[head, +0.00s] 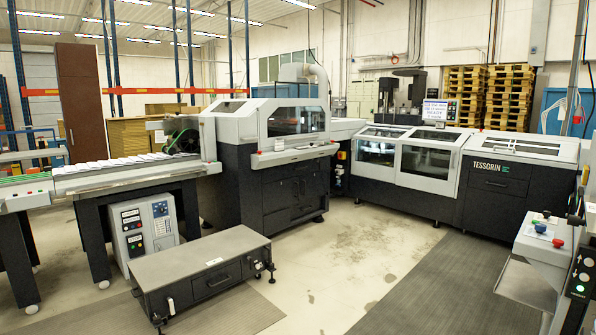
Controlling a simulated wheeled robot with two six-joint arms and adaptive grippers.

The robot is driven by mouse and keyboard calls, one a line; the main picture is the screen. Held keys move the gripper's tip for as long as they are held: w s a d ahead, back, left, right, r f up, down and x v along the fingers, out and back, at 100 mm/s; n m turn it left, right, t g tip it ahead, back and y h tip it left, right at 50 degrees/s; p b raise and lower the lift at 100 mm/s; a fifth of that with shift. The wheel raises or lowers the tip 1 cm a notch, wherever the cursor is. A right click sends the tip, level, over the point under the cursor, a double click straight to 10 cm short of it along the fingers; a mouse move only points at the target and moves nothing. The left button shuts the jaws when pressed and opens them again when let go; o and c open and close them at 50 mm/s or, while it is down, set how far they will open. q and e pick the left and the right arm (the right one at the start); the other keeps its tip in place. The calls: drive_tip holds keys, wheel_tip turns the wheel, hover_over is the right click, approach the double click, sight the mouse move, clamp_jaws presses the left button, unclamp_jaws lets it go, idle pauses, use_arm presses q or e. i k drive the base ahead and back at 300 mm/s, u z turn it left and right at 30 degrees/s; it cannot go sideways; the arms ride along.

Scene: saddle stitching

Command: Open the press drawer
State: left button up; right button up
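A long grey and black machine marked TESSGRIN (510,190) stands at the right, with closed clear-windowed covers on its left part. A dark front panel with a small handle (497,184) sits below the lettering and looks shut. A low grey-topped unit (200,262) stands on the floor in front, with a dark front drawer (216,280) that has a bar handle and looks shut. I cannot tell from the picture which of these is the press drawer. Neither of my grippers is in view.
A tall machine (290,170) with closed lower doors stands in the middle. A feeder with white sheets (110,165) is at the left, above a control box (148,230). A button console (545,232) stands at the right edge. The floor (340,275) between is clear.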

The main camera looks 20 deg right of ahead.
sight(269, 174)
drive_tip(key=z, duration=0.7)
drive_tip(key=i, duration=5.95)
